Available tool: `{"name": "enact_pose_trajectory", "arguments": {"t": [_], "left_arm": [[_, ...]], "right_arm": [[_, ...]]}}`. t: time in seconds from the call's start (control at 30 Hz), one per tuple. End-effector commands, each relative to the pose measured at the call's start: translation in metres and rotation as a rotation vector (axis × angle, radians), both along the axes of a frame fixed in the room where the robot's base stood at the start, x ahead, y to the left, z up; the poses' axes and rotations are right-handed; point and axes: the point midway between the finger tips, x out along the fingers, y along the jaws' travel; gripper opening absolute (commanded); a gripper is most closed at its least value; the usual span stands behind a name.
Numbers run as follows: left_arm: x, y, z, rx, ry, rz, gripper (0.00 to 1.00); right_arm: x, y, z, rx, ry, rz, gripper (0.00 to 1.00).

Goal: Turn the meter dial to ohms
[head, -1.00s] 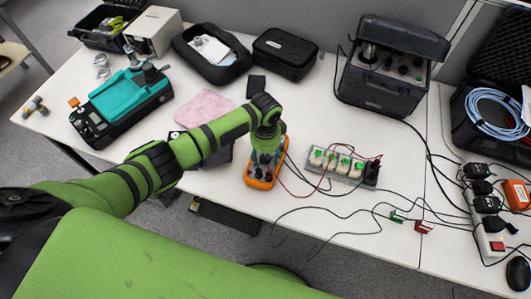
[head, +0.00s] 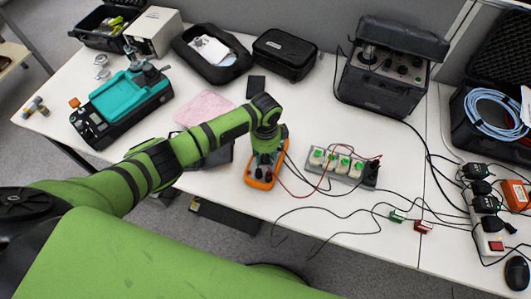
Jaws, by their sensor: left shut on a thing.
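The orange-edged meter (head: 259,184) lies on the white table near its front edge. My left gripper (head: 264,160) points down over the meter's middle, where the dial is, and is shut on the dial. The gripper and wrist hide the dial and most of the meter's face. My right gripper is not in the head view.
A grey block with several white-topped modules (head: 342,166) stands just right of the meter. Loose leads with a green clip (head: 397,216) and a red clip (head: 423,227) cross the table. A teal-topped device (head: 127,99) and a pink cloth (head: 204,107) are left.

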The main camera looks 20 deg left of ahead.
Motion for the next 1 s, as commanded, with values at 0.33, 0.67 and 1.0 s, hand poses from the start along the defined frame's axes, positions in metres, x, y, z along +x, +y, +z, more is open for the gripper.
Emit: {"name": "enact_pose_trajectory", "arguments": {"t": [0.33,0.67,1.0], "left_arm": [[-0.0009,0.0013,-0.0013,0.003,0.003,-0.248,0.02],[-0.0011,0.001,-0.0012,0.003,0.003,-0.368,0.02],[-0.0012,0.001,-0.0013,0.003,0.004,-0.387,0.02]], "right_arm": [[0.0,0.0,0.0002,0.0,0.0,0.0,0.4],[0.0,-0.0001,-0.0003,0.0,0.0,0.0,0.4],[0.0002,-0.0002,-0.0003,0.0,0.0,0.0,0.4]]}}
